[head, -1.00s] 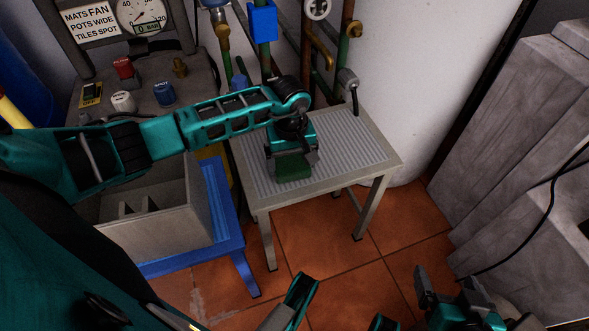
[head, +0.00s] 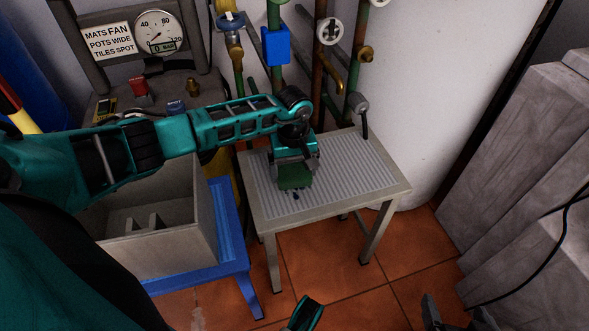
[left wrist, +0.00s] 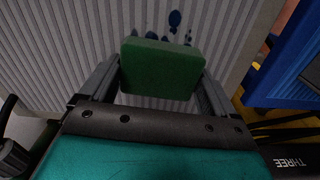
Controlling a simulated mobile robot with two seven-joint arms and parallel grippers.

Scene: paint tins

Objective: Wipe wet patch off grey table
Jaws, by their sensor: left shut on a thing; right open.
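The grey table (head: 365,192) has a ribbed top. My left gripper (head: 295,172) is shut on a green sponge (head: 296,183) over the front-left part of that top; I cannot tell for sure whether the sponge touches it. The sponge also shows between the fingers in the left wrist view (left wrist: 160,68). Dark blue drops of the wet patch (left wrist: 175,19) lie just beyond the sponge there. In the head view a few dark spots (head: 296,196) show at the sponge's front edge. The sponge may hide more. My right gripper (head: 457,318) is open and empty, partly cut off at the bottom right.
A blue stand (head: 230,225) with a grey open box (head: 165,250) is left of the table. Pipes with valves (head: 330,32) rise behind it. A black-handled grey fitting (head: 359,104) is at the table's back corner. Grey blocks (head: 515,150) stand at the right.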

